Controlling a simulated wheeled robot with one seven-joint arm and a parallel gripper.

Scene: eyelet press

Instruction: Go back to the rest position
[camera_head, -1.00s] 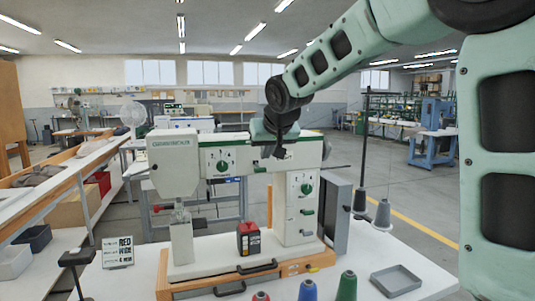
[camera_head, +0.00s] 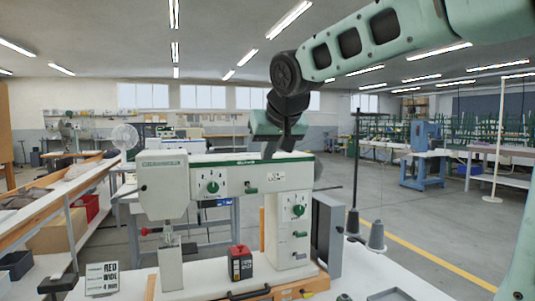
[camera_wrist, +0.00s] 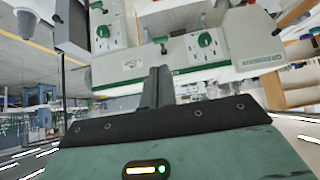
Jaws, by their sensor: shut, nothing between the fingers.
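My gripper (camera_head: 269,149) is shut and empty. In the wrist view the closed fingers (camera_wrist: 157,86) point toward the press body (camera_wrist: 205,52), which appears upside down. I cannot tell whether the fingertips touch the press, but they seem apart from it. My arm reaches in from the upper right of the head view.
A red and black box (camera_head: 240,263) sits on the press base. A sign card (camera_head: 102,279) reading RED WIDE stands at left. Thread cones (camera_head: 376,236) stand at right beside a dark pole. A grey tray (camera_head: 390,295) lies at the lower right. Open floor lies behind.

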